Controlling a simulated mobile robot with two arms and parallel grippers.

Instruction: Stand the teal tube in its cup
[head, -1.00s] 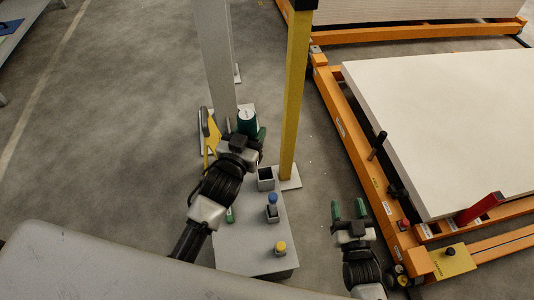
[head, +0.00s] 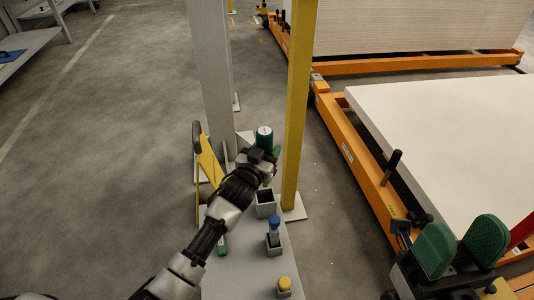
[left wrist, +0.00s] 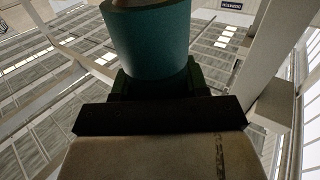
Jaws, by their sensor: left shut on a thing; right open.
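My left gripper (head: 266,153) is shut on the teal tube (head: 264,138), whose pale end faces up in the head view. The tube also fills the top middle of the left wrist view (left wrist: 150,38), between the green finger pads (left wrist: 160,82). An open grey square cup (head: 265,209) with a dark, seemingly empty inside stands on the grey table (head: 245,268). The held tube is behind this cup in the picture and apart from it. Its lower end is hidden by my gripper. My right gripper (head: 461,247) is open and empty, off to the right.
A cup holding a blue-topped piece (head: 273,223) and one with a yellow-topped piece (head: 284,284) stand nearer on the table. A green piece (head: 222,244) lies at its left. A yellow post (head: 297,110) rises close behind the cups. An orange frame (head: 350,150) stands right.

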